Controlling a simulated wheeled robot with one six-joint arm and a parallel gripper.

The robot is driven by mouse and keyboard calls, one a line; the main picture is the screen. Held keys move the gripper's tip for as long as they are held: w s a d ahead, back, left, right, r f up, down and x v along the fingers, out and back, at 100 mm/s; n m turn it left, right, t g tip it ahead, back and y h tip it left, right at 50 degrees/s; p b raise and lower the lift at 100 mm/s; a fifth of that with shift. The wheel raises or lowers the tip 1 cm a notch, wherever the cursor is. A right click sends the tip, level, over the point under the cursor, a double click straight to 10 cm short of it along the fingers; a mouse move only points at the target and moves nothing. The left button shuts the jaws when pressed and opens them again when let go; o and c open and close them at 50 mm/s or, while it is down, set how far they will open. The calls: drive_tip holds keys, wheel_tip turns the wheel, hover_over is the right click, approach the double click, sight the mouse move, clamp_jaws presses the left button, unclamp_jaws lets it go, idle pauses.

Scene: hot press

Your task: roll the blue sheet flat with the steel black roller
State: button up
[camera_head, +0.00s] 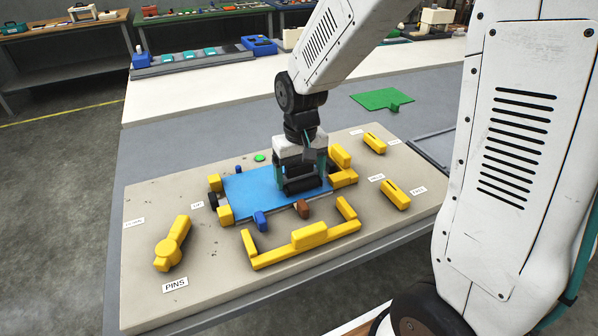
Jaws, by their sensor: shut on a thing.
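The blue sheet (252,192) lies on the press bed in the middle of the beige board, between yellow blocks at its corners. My gripper (300,172) points down over the right part of the sheet. It is shut on the black roller (302,186), which sits low at the sheet's right side and appears to touch it. My gripper hides the top of the roller and part of the sheet behind it.
A yellow U-shaped frame (310,236) lies in front of the sheet, with a blue piece (261,221) and a brown piece (302,208) between. A yellow lever (173,244) stands at left. Yellow blocks (396,195) stand at right. A green plate (382,99) lies behind.

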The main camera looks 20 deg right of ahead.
drive_tip(key=shift+s, duration=0.6)
drive_tip(key=shift+d+r, duration=0.1)
drive_tip(key=shift+r, duration=0.15)
drive_tip(key=shift+w+r, duration=0.15)
drive_tip(key=shift+r, duration=0.75)
drive_tip(key=shift+s+r, duration=0.2)
drive_tip(key=shift+w+r, duration=0.15)
drive_tip(key=shift+r, duration=2.55)
